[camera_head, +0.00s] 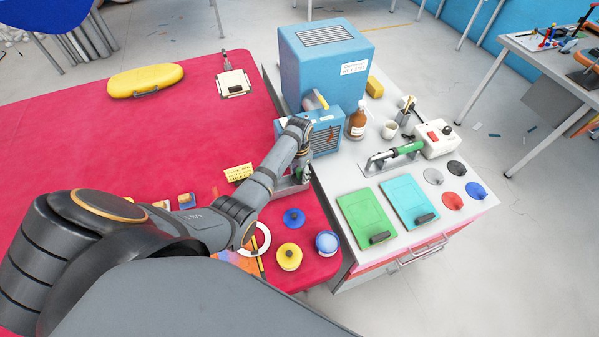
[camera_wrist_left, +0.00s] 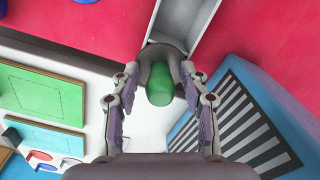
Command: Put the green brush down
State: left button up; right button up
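The green brush (camera_wrist_left: 159,86) shows in the left wrist view as a rounded green end pointing toward the camera, with a grey part behind it. It is at the end of a grey tray (camera_wrist_left: 182,22). My left gripper (camera_wrist_left: 160,75) has its fingers on either side of the brush, with visible gaps beside the green part, so it looks open. In the head view my left gripper (camera_head: 302,155) reaches down over the tray (camera_head: 289,190) at the right edge of the red surface, and mostly hides the brush. My right gripper is not in view.
A blue box (camera_head: 328,141) with a grille stands close by the gripper, with a larger blue machine (camera_head: 325,65) behind. Round lidded pots (camera_head: 289,257) stand nearer.

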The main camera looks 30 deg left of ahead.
pick_arm(q)
jog(key=shift+r, duration=0.35)
notch_tip(320, 180, up, 12)
jog(key=b, duration=0.1)
dwell(0.6)
